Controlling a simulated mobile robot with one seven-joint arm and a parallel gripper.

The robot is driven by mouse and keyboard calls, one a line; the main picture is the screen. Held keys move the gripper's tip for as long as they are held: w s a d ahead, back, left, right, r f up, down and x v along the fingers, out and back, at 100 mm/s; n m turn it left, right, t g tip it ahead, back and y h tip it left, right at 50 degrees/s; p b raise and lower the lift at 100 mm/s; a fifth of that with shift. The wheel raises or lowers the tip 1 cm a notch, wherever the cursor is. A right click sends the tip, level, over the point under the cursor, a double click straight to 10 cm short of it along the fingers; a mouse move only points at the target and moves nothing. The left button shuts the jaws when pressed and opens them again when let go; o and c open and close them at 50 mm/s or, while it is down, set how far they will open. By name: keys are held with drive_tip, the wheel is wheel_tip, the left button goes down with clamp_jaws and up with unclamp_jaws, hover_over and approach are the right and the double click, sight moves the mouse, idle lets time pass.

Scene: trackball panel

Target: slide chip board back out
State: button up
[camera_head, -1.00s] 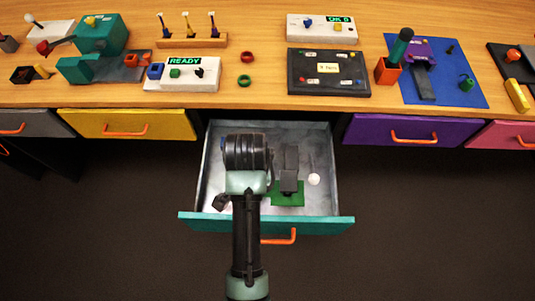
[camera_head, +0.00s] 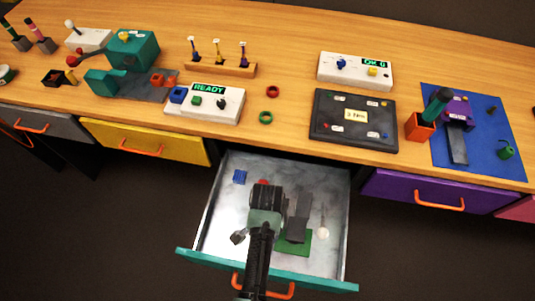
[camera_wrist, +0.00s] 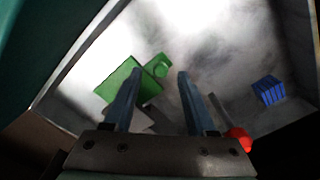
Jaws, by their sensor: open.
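A green board (camera_head: 295,246), which I take for the chip board, lies on the floor of the open drawer (camera_head: 340,200). In the head view my wrist and gripper cover part of the board, and the fingertips are hard to make out. I cannot tell whether a finger touches the board.
A blue block (camera_head: 240,177), a red-tipped item (camera_wrist: 238,137), a dark block (camera_head: 238,237) and a white ball (camera_head: 323,233) also lie in the drawer. The drawer's teal front (camera_head: 325,286) and metal walls surround my gripper. The bench above holds a black panel (camera_head: 355,140) and a READY box (camera_head: 207,108).

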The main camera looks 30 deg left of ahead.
drive_tip(key=shift+f, duration=1.1)
clamp_jaws()
idle(0.7)
